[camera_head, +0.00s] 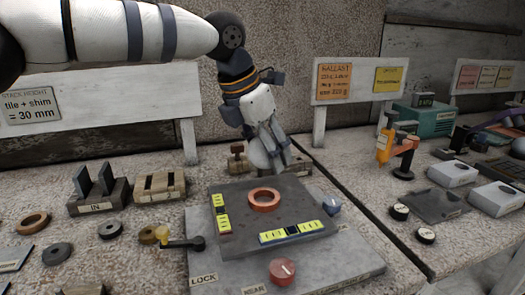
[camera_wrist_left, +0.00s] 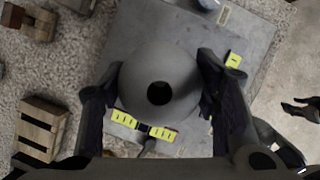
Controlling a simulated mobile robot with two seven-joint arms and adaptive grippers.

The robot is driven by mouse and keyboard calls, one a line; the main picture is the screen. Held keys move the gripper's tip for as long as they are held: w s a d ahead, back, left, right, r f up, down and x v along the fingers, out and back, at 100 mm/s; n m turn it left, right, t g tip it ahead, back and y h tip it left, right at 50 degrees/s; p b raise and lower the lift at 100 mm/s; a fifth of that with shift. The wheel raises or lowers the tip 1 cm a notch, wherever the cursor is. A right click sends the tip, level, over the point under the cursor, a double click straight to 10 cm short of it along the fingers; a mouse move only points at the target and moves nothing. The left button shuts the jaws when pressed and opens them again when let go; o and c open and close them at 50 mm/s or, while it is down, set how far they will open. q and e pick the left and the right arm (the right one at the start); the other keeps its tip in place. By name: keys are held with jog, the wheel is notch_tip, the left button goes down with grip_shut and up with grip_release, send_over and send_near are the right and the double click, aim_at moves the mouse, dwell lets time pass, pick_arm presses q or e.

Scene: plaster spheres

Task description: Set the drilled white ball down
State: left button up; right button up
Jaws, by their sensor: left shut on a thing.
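The drilled ball (camera_wrist_left: 150,75) is held between the two dark fingers of my left gripper (camera_wrist_left: 158,88) in the left wrist view. It looks grey there, with its round dark hole facing the camera. In the head view my left gripper (camera_head: 270,160) points down with the pale ball (camera_head: 257,154) at its fingers, partly covered by them. The ball is behind an orange ring (camera_head: 264,192) on a dark raised plate (camera_head: 285,214) and appears above it. In the left wrist view the ring is not visible.
The plate carries yellow labels (camera_head: 292,233) and sits on a grey base (camera_head: 210,262) with a red knob (camera_head: 282,271), a blue knob (camera_head: 331,206) and a lever (camera_head: 180,242). Loose rings and a wooden block (camera_head: 160,186) are at the left. Tools crowd the right bench.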

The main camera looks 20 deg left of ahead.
aim_at(265, 168)
pick_arm(q)
jog(key=shift+s+a+r, duration=0.1)
jog(key=shift+s+a, duration=0.05)
jog(key=shift+a, duration=0.05)
jog(key=shift+f, duration=2.9)
jog(key=shift+f, duration=1)
jog(key=o, duration=1.4)
jog(key=shift+r, duration=1.95)
